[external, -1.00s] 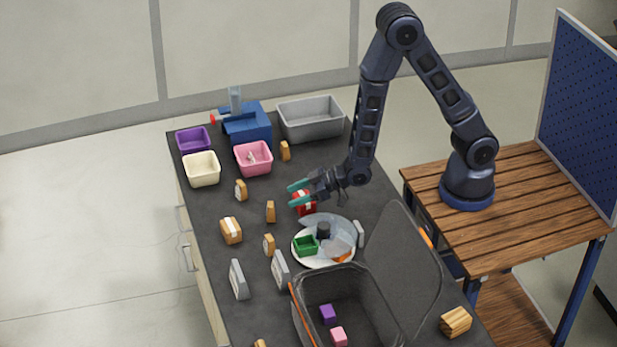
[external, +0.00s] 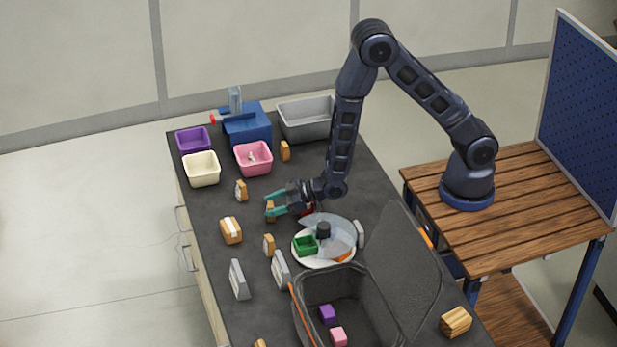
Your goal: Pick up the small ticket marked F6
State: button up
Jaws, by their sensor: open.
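My gripper (external: 270,204) is open, with its teal fingers low over the dark table, pointing left. A small wooden block-like piece (external: 270,214) stands at the fingertips, partly hidden by them; I cannot tell whether they touch it. Similar small wooden pieces stand at the left (external: 241,190), near the plate (external: 268,244), and by the pink bin (external: 285,151). No F6 marking is readable, so I cannot tell which thing is the ticket. A red object (external: 307,209) is mostly hidden behind my gripper.
A white plate (external: 312,262) with a green box and a clear cover lies right of centre. Grey upright plates (external: 238,279) and an open dark case (external: 355,300) stand in front. Pink (external: 253,158), cream (external: 201,169) and grey (external: 305,120) bins are behind.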

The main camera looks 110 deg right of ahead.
aim_at(272, 204)
jog(key=shift+x, duration=1.55)
jog(key=c, duration=1.1)
jog(key=shift+r, duration=0.15)
